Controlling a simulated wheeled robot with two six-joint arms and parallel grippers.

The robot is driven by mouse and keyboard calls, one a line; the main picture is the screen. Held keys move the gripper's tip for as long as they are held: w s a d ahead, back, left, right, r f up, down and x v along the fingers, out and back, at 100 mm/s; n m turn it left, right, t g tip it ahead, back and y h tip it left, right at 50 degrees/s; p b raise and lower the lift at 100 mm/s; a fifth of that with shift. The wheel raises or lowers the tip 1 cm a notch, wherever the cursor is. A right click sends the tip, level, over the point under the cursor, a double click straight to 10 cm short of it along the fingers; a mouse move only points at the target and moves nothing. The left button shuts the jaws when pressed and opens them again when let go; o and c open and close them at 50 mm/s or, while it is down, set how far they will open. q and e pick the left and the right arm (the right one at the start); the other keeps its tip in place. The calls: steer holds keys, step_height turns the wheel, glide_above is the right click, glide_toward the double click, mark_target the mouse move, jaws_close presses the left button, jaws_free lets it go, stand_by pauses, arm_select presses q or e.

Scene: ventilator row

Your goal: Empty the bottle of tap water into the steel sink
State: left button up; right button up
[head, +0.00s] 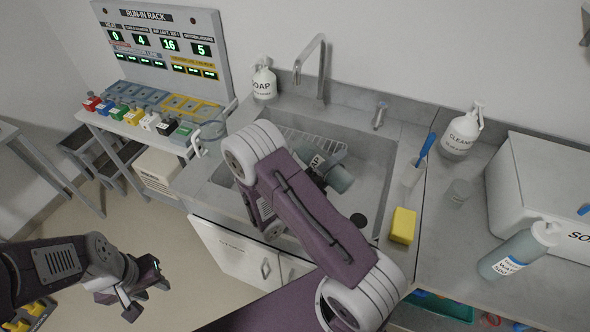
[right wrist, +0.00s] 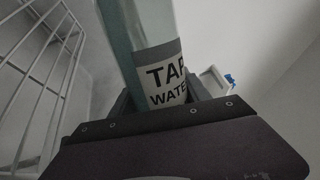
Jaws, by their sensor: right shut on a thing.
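My right gripper (head: 308,170) is shut on a grey-green bottle of tap water (head: 340,180), over the basin of the steel sink (head: 374,190). In the right wrist view, the bottle (right wrist: 150,30) shows a white "TAP WATER" label between the fingers. The bottle lies tilted well over in the head view; its mouth and any water flow cannot be made out. My right arm hides part of the sink. My left gripper (head: 143,295) is open and empty, low at the left, away from the sink.
A faucet (head: 320,70) and soap bottle (head: 263,80) stand behind the sink. A wire rack (head: 300,138) sits in the basin. A yellow sponge (head: 403,225), cleaner bottle (head: 461,133), white box (head: 535,190) and another water bottle (head: 512,252) are on the right counter.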

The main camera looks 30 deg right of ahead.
steer(key=shift+f+n, duration=0.1)
steer(key=shift+n, duration=0.2)
stand_by(0.4)
steer(key=shift+w+a+r+n+t+p, duration=0.1)
steer(key=shift+w+r+n+t+p, duration=0.2)
steer(key=shift+n+p, duration=0.75)
steer(key=shift+w+a+r+n+t+p, duration=0.1)
steer(key=shift+w+n+t+p, duration=0.2)
steer(key=shift+n+p, duration=0.75)
stand_by(3.0)
